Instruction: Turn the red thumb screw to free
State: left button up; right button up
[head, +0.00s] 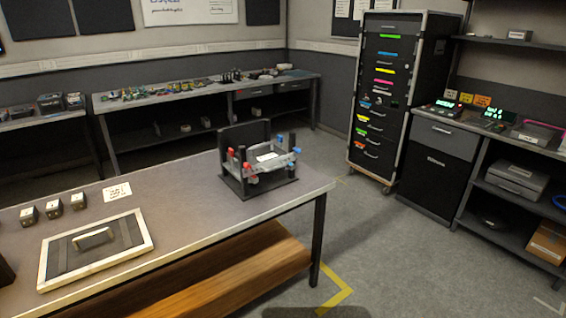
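A black fixture (262,186) with a base plate, upright posts and a tall back plate stands at the right end of the near table. A grey clamp-like part (282,161) sits between the posts, with a small white label on it. Neither of my grippers is in view.
The tabletop between card and fixture is clear. A drawer rack (385,100) and open floor (400,250) lie right.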

aim_at(246, 166)
jog(key=z, duration=0.35)
jog(key=i, duration=0.95)
jog(key=u, duration=0.8)
jog(key=i, duration=0.75)
jog(key=u, duration=0.8)
